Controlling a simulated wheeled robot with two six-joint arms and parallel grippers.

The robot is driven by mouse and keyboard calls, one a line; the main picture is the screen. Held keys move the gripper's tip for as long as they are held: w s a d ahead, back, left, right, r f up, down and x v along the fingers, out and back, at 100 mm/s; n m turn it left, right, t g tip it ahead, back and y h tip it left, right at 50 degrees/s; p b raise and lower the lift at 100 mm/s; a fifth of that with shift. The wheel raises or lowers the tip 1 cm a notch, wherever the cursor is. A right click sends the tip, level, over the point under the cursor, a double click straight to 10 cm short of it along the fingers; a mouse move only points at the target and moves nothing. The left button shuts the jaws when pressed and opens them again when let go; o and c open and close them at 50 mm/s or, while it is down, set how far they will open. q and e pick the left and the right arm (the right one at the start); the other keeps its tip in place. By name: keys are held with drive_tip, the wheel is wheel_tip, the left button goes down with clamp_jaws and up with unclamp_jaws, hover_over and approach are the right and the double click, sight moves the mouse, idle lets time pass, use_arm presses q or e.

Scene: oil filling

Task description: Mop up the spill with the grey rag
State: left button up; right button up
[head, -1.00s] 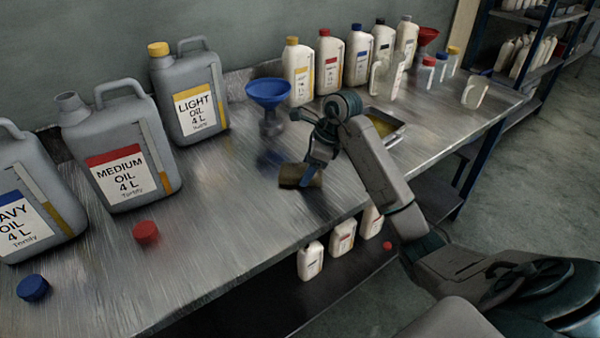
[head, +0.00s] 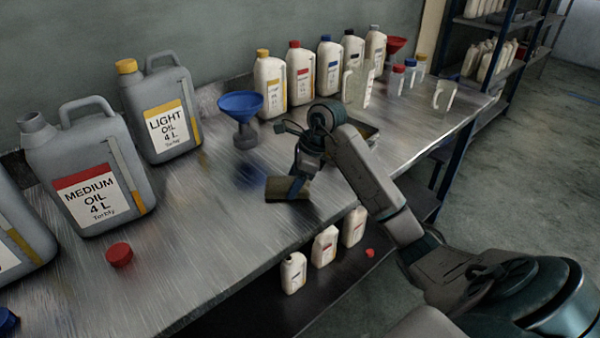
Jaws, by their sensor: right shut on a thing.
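My right gripper (head: 297,185) points down over the front part of the metal bench (head: 190,245). It is shut on a flat, brownish-grey rag (head: 275,187), which is at or just above the bench top; I cannot tell if it touches. No spill stands out clearly. A dark bluish patch on the bench left of the rag may be only the funnel's reflection, and anything under the rag is hidden. My left gripper is not in view.
A blue funnel (head: 240,104) stands behind the rag. Grey oil cans (head: 90,170) stand at the left, with a red cap (head: 119,254) in front. White bottles (head: 300,78) line the back. A metal tray (head: 371,136) is partly behind my right arm. The front-left bench is mostly clear.

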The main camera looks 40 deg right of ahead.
drive_tip(key=shift+r, duration=0.1)
wheel_tip(320, 180, up, 7)
drive_tip(key=p, duration=0.4)
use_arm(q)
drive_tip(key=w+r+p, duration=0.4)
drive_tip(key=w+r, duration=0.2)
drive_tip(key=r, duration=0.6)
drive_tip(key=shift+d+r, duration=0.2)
use_arm(e)
wheel_tip(320, 180, up, 4)
drive_tip(key=shift+r, duration=0.1)
